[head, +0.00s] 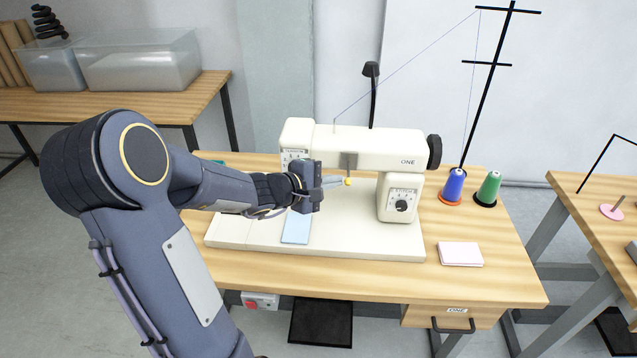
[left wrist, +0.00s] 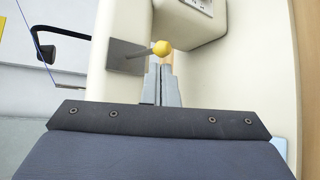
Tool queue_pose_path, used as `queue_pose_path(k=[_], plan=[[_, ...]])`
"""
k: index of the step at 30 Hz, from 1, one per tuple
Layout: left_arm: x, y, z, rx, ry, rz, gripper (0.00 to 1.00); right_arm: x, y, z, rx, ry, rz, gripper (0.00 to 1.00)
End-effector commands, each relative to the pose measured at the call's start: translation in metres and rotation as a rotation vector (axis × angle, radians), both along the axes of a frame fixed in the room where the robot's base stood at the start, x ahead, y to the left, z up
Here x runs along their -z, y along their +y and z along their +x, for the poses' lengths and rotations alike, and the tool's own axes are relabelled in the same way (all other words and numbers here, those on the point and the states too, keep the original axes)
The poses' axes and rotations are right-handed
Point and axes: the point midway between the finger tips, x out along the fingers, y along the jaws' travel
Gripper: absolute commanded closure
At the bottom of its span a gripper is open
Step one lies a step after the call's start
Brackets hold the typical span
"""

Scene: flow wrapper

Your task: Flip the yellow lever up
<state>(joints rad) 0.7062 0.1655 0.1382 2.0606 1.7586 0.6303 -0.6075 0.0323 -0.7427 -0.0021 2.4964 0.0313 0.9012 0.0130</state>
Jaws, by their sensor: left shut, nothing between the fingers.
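A cream sewing machine (head: 372,150) stands on a wooden table. A lever with a round yellow knob (head: 347,182) hangs from a grey plate on the machine's arm. My left gripper (head: 335,183) is shut and empty, its fingertips right beside the yellow knob. In the left wrist view the yellow knob (left wrist: 162,47) shows just beyond the shut fingertips (left wrist: 161,66), with its thin rod running left to the grey plate (left wrist: 126,56). I cannot tell whether the fingertips touch the knob. My right gripper is not in view.
A light blue cloth (head: 296,228) lies on the machine bed below my gripper. A blue spool (head: 453,186) and a green spool (head: 488,188) stand at the right, by a black thread stand (head: 485,85). Pink sheets (head: 460,254) lie at the table's front right. A black lamp (head: 372,85) rises behind the machine.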

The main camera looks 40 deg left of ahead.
Motion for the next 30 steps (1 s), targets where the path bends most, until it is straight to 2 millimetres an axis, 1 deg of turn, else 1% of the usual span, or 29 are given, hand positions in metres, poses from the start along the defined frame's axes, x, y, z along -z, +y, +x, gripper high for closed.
queue_pose_path(k=[1, 5, 16, 19, 22, 30], plan=[[0.002, -0.001, 0.005, 0.001, 0.001, -0.001, 1.00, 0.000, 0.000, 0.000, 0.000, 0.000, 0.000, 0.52], [0.004, -0.003, 0.010, 0.001, 0.000, 0.000, 1.00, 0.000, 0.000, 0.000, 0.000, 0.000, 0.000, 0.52], [0.003, -0.003, 0.011, 0.000, 0.001, -0.001, 1.00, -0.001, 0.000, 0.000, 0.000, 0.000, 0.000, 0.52], [0.001, -0.003, 0.011, 0.000, 0.010, -0.006, 1.00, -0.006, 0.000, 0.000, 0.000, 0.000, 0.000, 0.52], [-0.002, -0.003, 0.010, 0.000, 0.030, -0.017, 1.00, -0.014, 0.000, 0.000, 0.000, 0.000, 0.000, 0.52], [-0.002, -0.004, 0.009, 0.001, 0.064, -0.039, 1.00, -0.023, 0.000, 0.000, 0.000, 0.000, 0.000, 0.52]])
